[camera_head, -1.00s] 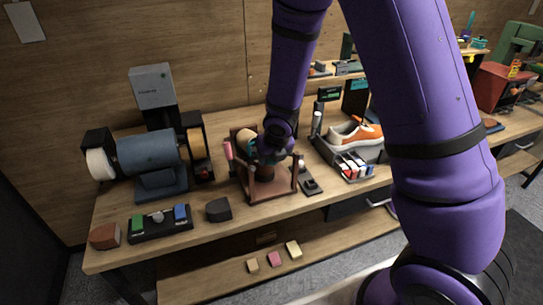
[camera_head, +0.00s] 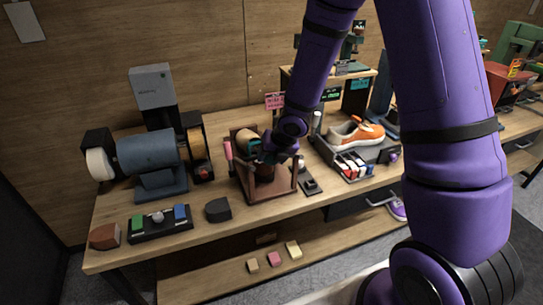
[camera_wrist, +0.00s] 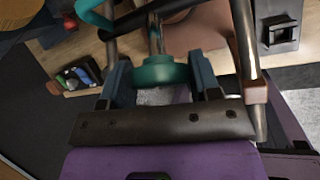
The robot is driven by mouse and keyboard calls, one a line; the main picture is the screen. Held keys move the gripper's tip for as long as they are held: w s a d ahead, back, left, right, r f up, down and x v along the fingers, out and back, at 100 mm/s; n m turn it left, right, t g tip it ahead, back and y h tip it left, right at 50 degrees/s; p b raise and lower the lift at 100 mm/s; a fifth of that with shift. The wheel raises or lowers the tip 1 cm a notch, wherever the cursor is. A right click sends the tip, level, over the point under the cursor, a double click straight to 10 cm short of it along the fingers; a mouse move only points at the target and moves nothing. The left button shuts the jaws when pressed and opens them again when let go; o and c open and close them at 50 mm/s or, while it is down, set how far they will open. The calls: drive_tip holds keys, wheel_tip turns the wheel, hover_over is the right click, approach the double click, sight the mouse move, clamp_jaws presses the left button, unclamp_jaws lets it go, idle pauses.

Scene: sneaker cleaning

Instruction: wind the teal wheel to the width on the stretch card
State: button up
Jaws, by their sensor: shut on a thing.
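The teal wheel (camera_wrist: 160,73) is between my gripper's fingers (camera_wrist: 159,82) in the wrist view, and they are shut on it. It sits on the end of a metal shaft of the brown stretcher stand (camera_head: 268,191). In the head view my gripper (camera_head: 270,150) is at the top of this stand, and my wrist hides most of the wheel. A pink card with small writing (camera_head: 274,101) stands behind my gripper; I cannot read it or tell whether it is the stretch card.
A blue-grey grinder (camera_head: 150,155) stands to the left. An orange and white sneaker (camera_head: 355,133) rests on a rack to the right. A dark block (camera_head: 218,210) and a tray with coloured blocks (camera_head: 160,222) lie at the front. A pink handle (camera_head: 228,150) is beside the stand.

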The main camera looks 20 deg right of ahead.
drive_tip(key=shift+d+m+t+y, duration=0.1)
drive_tip(key=shift+m+t+y, duration=0.3)
drive_tip(key=shift+m+y, duration=0.85)
drive_tip(key=shift+m, duration=0.25)
drive_tip(key=o, duration=0.9)
drive_tip(key=n+h, duration=0.2)
drive_tip(key=n, duration=0.1)
drive_tip(key=shift+g+h, duration=0.25)
drive_tip(key=shift+g, duration=0.15)
drive_tip(key=shift+a+n+h, duration=0.2)
drive_tip(key=shift+n+h, duration=0.5)
drive_tip(key=shift+n, duration=0.3)
drive_tip(key=shift+n+h, duration=0.4)
